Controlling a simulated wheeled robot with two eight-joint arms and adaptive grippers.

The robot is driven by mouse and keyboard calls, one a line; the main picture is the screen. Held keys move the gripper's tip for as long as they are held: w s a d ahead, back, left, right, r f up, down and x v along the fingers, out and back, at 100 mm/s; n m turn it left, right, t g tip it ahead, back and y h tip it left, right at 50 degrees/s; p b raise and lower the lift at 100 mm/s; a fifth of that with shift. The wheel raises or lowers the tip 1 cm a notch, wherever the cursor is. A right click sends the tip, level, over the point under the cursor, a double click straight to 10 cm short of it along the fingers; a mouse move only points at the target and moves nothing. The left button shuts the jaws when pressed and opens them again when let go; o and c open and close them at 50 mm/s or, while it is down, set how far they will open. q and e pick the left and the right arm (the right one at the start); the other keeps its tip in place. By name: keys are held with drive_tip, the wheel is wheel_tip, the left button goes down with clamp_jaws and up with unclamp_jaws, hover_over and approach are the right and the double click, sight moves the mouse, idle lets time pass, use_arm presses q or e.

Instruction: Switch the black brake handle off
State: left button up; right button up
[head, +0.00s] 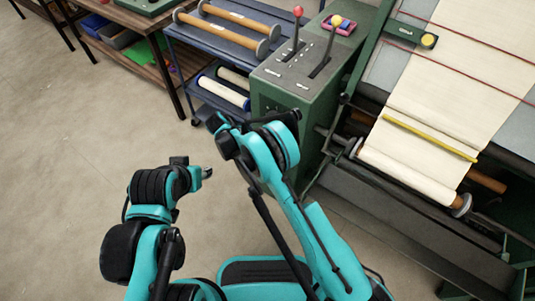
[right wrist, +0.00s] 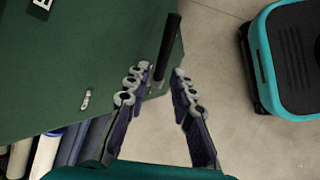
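The black brake handle (right wrist: 168,45) shows in the right wrist view as a dark bar on the side of the green cabinet (right wrist: 85,65). My right gripper (right wrist: 160,71) is open, its fingertips on either side of the handle's lower part, nearer on the left. I cannot tell whether either finger touches it. In the head view my right arm reaches the front of the green cabinet (head: 275,100), and the arm and gripper largely hide the handle there. My left gripper (head: 206,172) is over bare floor, away from the cabinet; its fingers are too small to read.
Red-knobbed (head: 298,12) and yellow-knobbed (head: 336,20) levers stand on the cabinet top. A machine with a cream cloth roll (head: 410,175) is at the right. A blue cart (head: 215,37) with rollers stands behind the cabinet. The floor (head: 70,150) at left is clear.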

drive_tip(key=d+f+t, duration=0.1)
drive_tip(key=f, duration=0.1)
drive_tip(key=d+f+t+b, duration=0.1)
drive_tip(key=d+f, duration=0.1)
drive_tip(key=d+f+n+b, duration=0.1)
drive_tip(key=d, duration=0.1)
drive_tip(key=shift+s+f+t+y, duration=0.25)
drive_tip(key=shift+f+t+y, duration=0.15)
clamp_jaws()
